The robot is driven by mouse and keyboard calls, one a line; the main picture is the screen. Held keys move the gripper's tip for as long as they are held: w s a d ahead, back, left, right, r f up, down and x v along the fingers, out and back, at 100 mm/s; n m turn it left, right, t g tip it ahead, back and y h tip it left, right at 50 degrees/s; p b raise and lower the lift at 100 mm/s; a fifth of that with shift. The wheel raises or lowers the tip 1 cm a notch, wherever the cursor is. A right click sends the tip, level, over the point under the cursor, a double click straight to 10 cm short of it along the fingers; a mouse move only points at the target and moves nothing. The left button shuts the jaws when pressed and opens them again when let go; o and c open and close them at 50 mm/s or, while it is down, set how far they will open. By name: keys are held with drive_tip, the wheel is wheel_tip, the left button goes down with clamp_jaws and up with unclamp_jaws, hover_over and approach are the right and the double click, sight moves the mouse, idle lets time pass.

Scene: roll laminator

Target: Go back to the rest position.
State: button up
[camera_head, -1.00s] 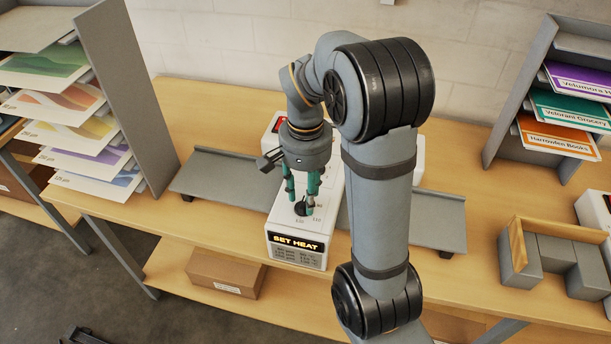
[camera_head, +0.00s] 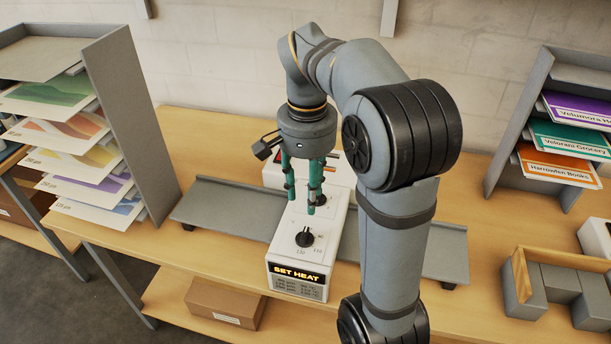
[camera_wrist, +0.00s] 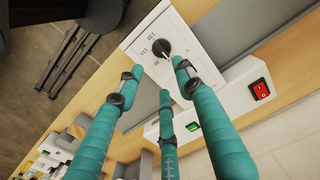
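My gripper (camera_head: 302,204) points down above the white roll laminator (camera_head: 285,252), with its teal fingers spread and nothing between them. The fingertips are apart from the black heat dial (camera_head: 305,238), which sits on the laminator's top behind the SET HEAT label (camera_head: 297,275). In the wrist view my gripper (camera_wrist: 158,80) shows three separated fingers, with the dial (camera_wrist: 161,48) uncovered beyond their tips. The dial has a pale pointer mark; the printed numbers around it are too small to read surely. My arm hides part of the laminator's right side.
Grey feed trays (camera_head: 225,213) lie on both sides of the laminator on the wooden table (camera_head: 180,125). A shelf of prints (camera_head: 125,120) stands left, a shelf of labelled sheets (camera_head: 530,140) right. A wooden-edged holder (camera_head: 520,275) sits front right. The wrist view shows a red switch (camera_wrist: 261,90).

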sight(306, 233)
wheel_tip(306, 233, down, 12)
drive_tip(key=shift+f, duration=0.1)
idle(0.5)
drive_tip(key=shift+r, duration=0.2)
